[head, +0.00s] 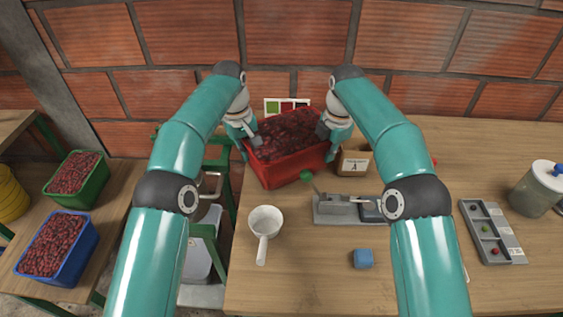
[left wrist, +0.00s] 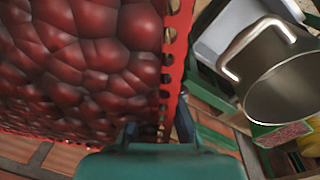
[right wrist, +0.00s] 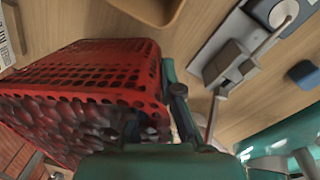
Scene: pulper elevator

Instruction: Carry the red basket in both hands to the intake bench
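The red basket (head: 287,168), heaped with dark red coffee cherries, is over the back left part of the wooden bench (head: 300,260). I cannot tell whether its base touches the bench. My left gripper (head: 249,142) is shut on the basket's left rim; the left wrist view shows the perforated red wall (left wrist: 172,75) between its fingers. My right gripper (head: 325,131) is shut on the right rim; the right wrist view shows the basket wall (right wrist: 90,70) with one finger inside and one outside. The fingertips are partly hidden.
A cardboard box marked A (head: 353,163) and a grey device (head: 340,208) stand close right of the basket. A white scoop (head: 265,228), blue block (head: 362,258), sorting tray (head: 490,232) and jar (head: 537,190) are on the bench. Green (head: 92,190) and blue (head: 75,262) crates stand left.

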